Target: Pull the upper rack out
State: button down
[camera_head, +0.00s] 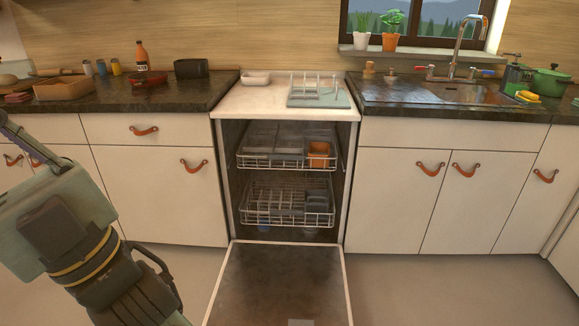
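The dishwasher stands open in the middle, with its door (281,285) folded down flat toward me. The upper rack (262,161) is a wire rack inside the cavity, near the opening. It holds pale dishes and an orange container (318,153) at its right. The lower rack (288,219) sits below it, with plate rows and a grey basket (317,205). My arm reaches in from the left, in front of the left cabinets. My gripper (160,275) is at the lower left, well apart from the racks; its fingers are dark and partly seen, with nothing visibly held.
The dishwasher top (262,101) holds a white dish (256,78) and a grey drying rack (319,92). Cabinets with leather pulls flank it. A sink (470,93) is at the right. The open door covers the floor in front of the racks; the floor (430,290) to its right is clear.

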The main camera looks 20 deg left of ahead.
aim_at(327, 139)
jog(key=i+j+z, duration=0.25)
jog(key=j, duration=1.9)
jog(key=j+z, duration=0.3)
jog(key=j, duration=1.9)
jog(key=i+j, duration=0.2)
jog(key=i, duration=0.15)
jog(key=i+j, duration=0.2)
jog(key=i, duration=0.45)
